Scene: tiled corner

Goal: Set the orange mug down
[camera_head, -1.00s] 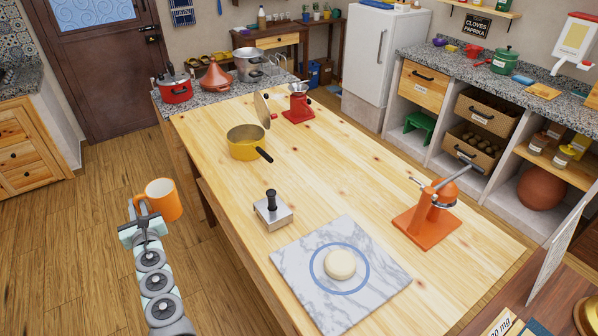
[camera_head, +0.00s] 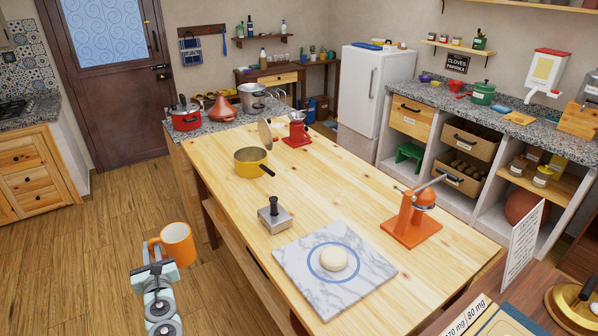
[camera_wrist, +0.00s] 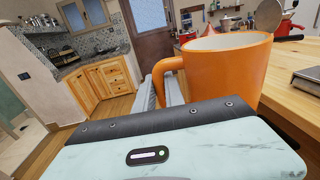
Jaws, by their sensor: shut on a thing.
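The orange mug (camera_head: 177,245) is upright, with a pale inside, held in the air beside the left edge of the wooden table (camera_head: 330,190). My gripper (camera_head: 153,262) is shut on the mug's handle side. In the wrist view the mug (camera_wrist: 228,75) fills the right of the centre, its handle to the left at the jaws. The fingertips are partly hidden behind the gripper body (camera_wrist: 170,130).
On the table are a yellow pot (camera_head: 250,164), a metal press (camera_head: 274,216), a marble board (camera_head: 364,271) with a dough ball (camera_head: 333,259), an orange juicer (camera_head: 411,220) and a red grinder (camera_head: 298,130). Bare wood lies between the pot and the juicer.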

